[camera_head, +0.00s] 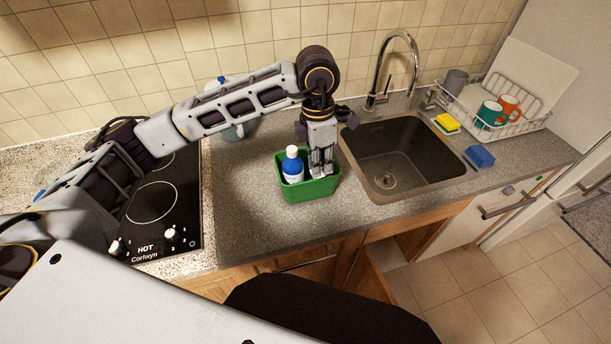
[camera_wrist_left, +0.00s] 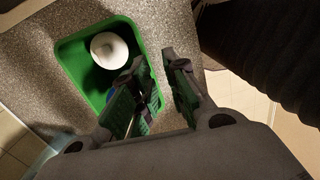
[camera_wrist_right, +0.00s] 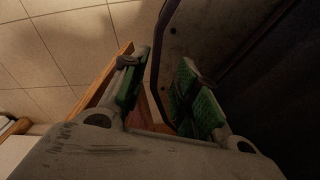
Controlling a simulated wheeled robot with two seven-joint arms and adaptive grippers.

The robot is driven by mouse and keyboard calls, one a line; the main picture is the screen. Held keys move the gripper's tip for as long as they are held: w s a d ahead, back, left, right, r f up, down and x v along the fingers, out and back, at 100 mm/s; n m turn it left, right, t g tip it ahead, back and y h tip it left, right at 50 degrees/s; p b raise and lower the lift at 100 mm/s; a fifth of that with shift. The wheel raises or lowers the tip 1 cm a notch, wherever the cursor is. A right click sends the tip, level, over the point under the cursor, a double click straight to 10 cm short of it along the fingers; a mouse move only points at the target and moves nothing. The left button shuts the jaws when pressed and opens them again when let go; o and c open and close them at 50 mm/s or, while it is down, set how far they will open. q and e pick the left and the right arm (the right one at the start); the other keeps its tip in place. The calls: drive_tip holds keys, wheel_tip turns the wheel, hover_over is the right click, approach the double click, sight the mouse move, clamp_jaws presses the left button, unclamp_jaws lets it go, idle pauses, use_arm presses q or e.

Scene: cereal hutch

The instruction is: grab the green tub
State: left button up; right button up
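The green tub (camera_head: 308,191) stands on the grey counter left of the sink and holds a blue bottle (camera_head: 293,168) with a white cap. The tub (camera_wrist_left: 73,55) and the white cap (camera_wrist_left: 109,50) also show in the left wrist view. My left gripper (camera_head: 321,172) points down at the tub's right part. In the left wrist view its fingers (camera_wrist_left: 158,62) are apart, one over the tub's inside and one beyond its rim; contact is unclear. My right gripper (camera_wrist_right: 160,75) is open and empty, low by the cabinet and floor.
The sink (camera_head: 400,155) with its tap (camera_head: 384,70) is to the right. A yellow sponge (camera_head: 447,122), a blue block (camera_head: 480,156) and a dish rack (camera_head: 520,122) with mugs lie beyond. The black hob (camera_head: 165,205) is left. Counter in front of the tub is clear.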

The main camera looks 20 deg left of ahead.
sight(312, 184)
use_arm(q)
drive_tip(key=shift+w+a+r+y, duration=0.15)
drive_tip(key=shift+w+a+y, duration=0.1)
drive_tip(key=shift+a, duration=0.35)
drive_tip(key=shift+w+a+r+y, duration=0.1)
drive_tip(key=shift+w+a+y, duration=0.15)
drive_tip(key=shift+a, duration=0.3)
use_arm(e)
drive_tip(key=shift+w+a, duration=0.15)
drive_tip(key=shift+a, duration=0.1)
use_arm(q)
drive_tip(key=shift+f, duration=0.1)
drive_tip(key=shift+f+p, duration=0.65)
drive_tip(key=shift+f, duration=3.55)
use_arm(e)
drive_tip(key=shift+r, duration=0.7)
use_arm(q)
drive_tip(key=shift+f+p, duration=0.65)
drive_tip(key=shift+f, duration=0.55)
drive_tip(key=shift+w+d+f+p, duration=0.15)
drive_tip(key=shift+f+p, duration=0.15)
drive_tip(key=shift+f, duration=1.1)
use_arm(e)
drive_tip(key=shift+r, duration=0.9)
